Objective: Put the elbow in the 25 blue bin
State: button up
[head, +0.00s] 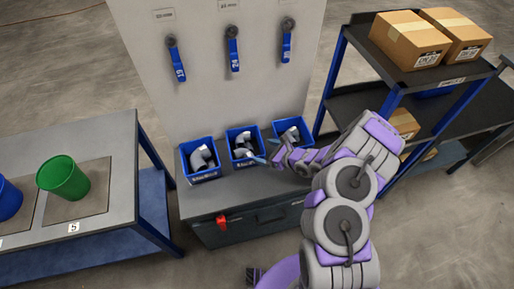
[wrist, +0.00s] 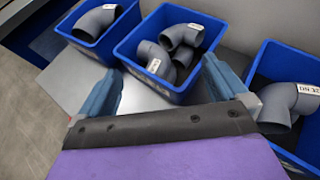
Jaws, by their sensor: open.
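Three blue bins stand in a row on the grey bench: left (head: 203,176), middle (head: 243,163) and right (head: 290,146). Their front labels are too small to read surely. Grey elbows (head: 202,157) lie inside. My gripper (head: 266,150) is open, with blue fingers, beside the middle bin. In the wrist view the fingers (wrist: 162,68) point at the middle bin (wrist: 128,48), which holds more than one elbow (wrist: 182,38). The left bin (wrist: 64,32) shows one elbow (wrist: 97,20). The right bin (wrist: 262,60) shows one tagged elbow (wrist: 278,108), apparently DN 32. Nothing shows between the fingers.
An upright panel (head: 200,100) with three blue-handled valves stands behind the bins. A shelf cart (head: 350,50) with cardboard boxes (head: 412,38) is at right. A table (head: 100,140) at left carries a green bin (head: 63,178) and a blue bin (head: 8,198).

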jog(key=shift+v, duration=1)
jog(key=s+a+r+n+g+y, duration=0.2)
jog(key=a+r+n, duration=0.25)
jog(key=r, duration=0.35)
jog(key=s+a+r+n+g+y, duration=0.1)
jog(key=a+r+n+y, duration=0.15)
jog(key=a+r, duration=0.45)
jog(key=s+a+r+n+g+h, duration=0.15)
jog(key=s+r+n+g, duration=0.45)
jog(key=s+r+n, duration=0.6)
jog(key=s+d+r+n+g+h, duration=0.1)
jog(key=s+d+r+n+h, duration=0.15)
jog(key=s, duration=0.55)
jog(key=s+d+r+n+g+h, duration=0.1)
jog(key=s+d+r+h, duration=0.25)
jog(key=s, duration=0.35)
jog(key=s+d+n+h, duration=0.1)
jog(key=s+d+h, duration=0.2)
jog(key=s+d, duration=0.2)
jog(key=s+d+n+t+h, duration=0.1)
jog(key=s+d+h, duration=0.3)
jog(key=d, duration=0.7)
jog(key=shift+s+r+t, duration=0.25)
jog(key=shift+s+t, duration=0.05)
jog(key=shift+s, duration=0.5)
